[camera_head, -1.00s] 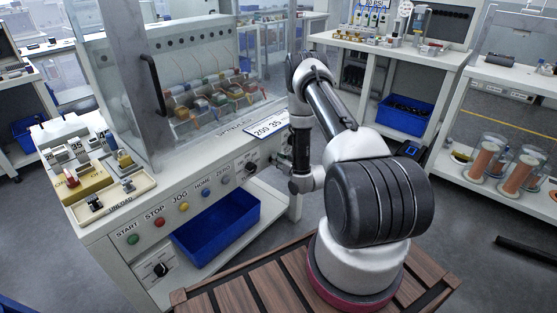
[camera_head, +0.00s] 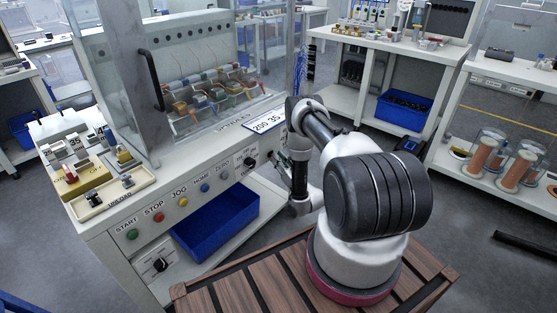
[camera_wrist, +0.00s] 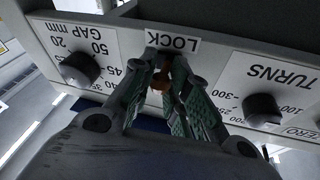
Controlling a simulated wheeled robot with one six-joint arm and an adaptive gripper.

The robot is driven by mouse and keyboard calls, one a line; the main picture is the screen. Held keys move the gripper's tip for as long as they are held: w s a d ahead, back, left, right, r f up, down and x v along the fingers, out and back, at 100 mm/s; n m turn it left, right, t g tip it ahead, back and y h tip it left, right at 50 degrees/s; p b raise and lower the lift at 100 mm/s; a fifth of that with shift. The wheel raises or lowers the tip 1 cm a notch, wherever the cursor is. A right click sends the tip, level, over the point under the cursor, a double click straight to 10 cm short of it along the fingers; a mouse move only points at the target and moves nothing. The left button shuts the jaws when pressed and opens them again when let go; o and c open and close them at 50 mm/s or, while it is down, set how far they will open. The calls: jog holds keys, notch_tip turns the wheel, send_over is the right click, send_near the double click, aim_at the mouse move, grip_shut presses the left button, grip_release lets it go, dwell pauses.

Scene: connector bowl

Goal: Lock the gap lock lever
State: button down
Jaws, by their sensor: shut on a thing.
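The gap lock lever (camera_wrist: 160,80) shows in the wrist view as a small brown-orange piece below the LOCK label (camera_wrist: 172,41) on the machine's front panel. My gripper (camera_wrist: 163,68) has its green-padded fingers on either side of the lever, shut on it. The fingers cover most of the lever, so its exact angle cannot be told. In the head view my gripper (camera_head: 277,160) is at the right end of the machine's front panel, and the lever cannot be made out there.
The GAP mm knob (camera_wrist: 80,70) is left of my fingers and the TURNS knob (camera_wrist: 262,108) is to the right, both close. A blue bin (camera_head: 215,228) sits under the panel. Coloured buttons (camera_head: 157,217) line the panel to the left.

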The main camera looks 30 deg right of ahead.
jog(key=shift+d, duration=0.1)
jog(key=c, duration=1.3)
grip_release()
jog(key=shift+c, duration=0.2)
notch_tip(320, 180, up, 10)
